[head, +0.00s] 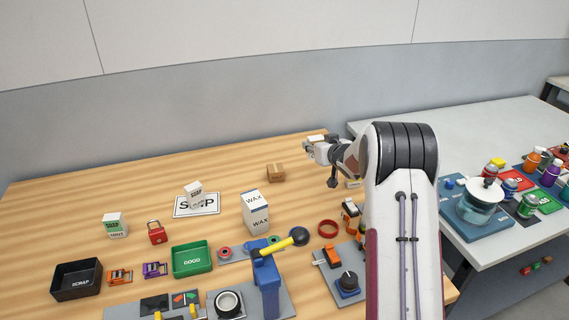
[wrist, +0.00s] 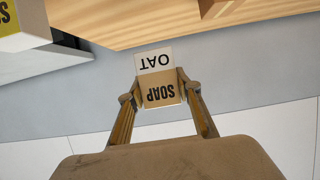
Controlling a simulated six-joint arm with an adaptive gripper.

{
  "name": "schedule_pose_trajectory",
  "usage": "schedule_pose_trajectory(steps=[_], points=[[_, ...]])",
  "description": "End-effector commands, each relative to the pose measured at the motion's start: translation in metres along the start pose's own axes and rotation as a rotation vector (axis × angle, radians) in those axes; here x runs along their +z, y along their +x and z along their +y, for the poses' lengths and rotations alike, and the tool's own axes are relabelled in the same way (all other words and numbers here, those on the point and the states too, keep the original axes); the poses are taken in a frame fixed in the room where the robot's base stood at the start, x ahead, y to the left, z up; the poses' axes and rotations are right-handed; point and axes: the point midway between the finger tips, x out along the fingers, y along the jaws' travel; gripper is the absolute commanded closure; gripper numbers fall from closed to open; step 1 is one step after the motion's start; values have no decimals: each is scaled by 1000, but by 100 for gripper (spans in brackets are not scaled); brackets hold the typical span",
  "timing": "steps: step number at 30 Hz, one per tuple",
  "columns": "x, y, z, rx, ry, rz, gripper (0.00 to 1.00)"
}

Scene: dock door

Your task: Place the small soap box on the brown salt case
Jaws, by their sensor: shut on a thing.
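My gripper (head: 311,148) is raised above the back of the wooden table, near its right side. In the wrist view my gripper (wrist: 159,84) is shut on a small tan and white soap box (wrist: 160,92), with a finger on each side. Its print reads SOAP and OAT, upside down in that view. A small brown box (head: 276,173), which looks like the salt case, stands on the table below and left of my gripper in the head view. Its print is too small to read. The gap between the held box and the brown box is clear.
A white WAX box (head: 256,212) stands in front of the brown box. A white box (head: 194,194) is at a SOAP sign (head: 212,207), and a green-white soap box (head: 115,226) stands farther left. Trays, clamps and fixtures fill the front. The back left table is clear.

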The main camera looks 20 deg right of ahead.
Motion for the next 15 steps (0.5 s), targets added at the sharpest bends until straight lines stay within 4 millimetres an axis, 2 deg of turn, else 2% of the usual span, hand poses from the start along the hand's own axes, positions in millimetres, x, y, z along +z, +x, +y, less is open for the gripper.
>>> schedule_pose_trajectory(steps=[15], points=[[-30, 20, -46, -145, -63, 2, 90]])
